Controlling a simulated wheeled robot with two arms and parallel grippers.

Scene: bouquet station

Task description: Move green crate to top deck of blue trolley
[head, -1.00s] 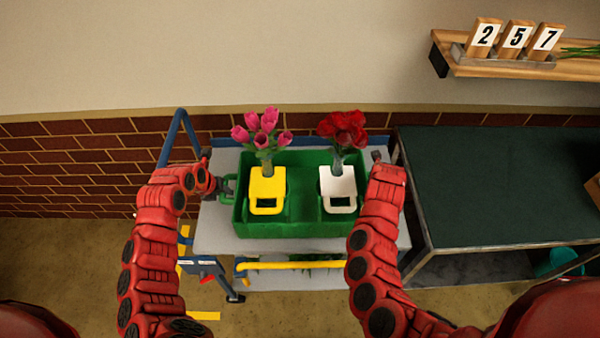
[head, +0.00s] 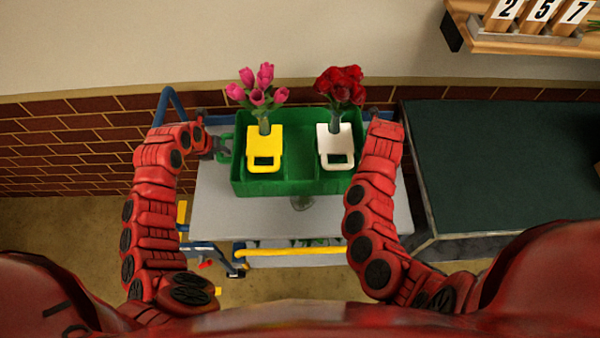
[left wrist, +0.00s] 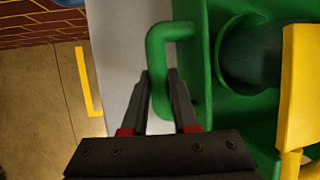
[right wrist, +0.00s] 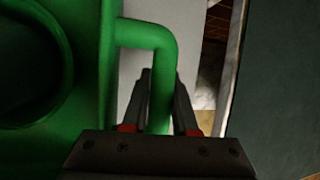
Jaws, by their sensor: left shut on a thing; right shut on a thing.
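The green crate (head: 285,188) is over the grey top deck (head: 250,215) of the blue trolley, toward its wall side. I cannot tell whether it touches the deck. It holds pink flowers with a yellow tag (head: 265,140) and red flowers with a white tag (head: 335,140). My left gripper (head: 220,147) is shut on the crate's left handle, which shows in the left wrist view (left wrist: 158,45). My right gripper (right wrist: 162,85) is shut on the right handle (right wrist: 150,35) in the right wrist view; my right arm mostly hides that end in the head view.
The trolley's blue push bar (head: 170,100) rises at its left end. A dark green-topped bench (head: 500,165) stands close at the right. A brick wall (head: 60,150) runs behind. A wooden shelf (head: 530,40) with number blocks hangs at upper right. The front of the deck is bare.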

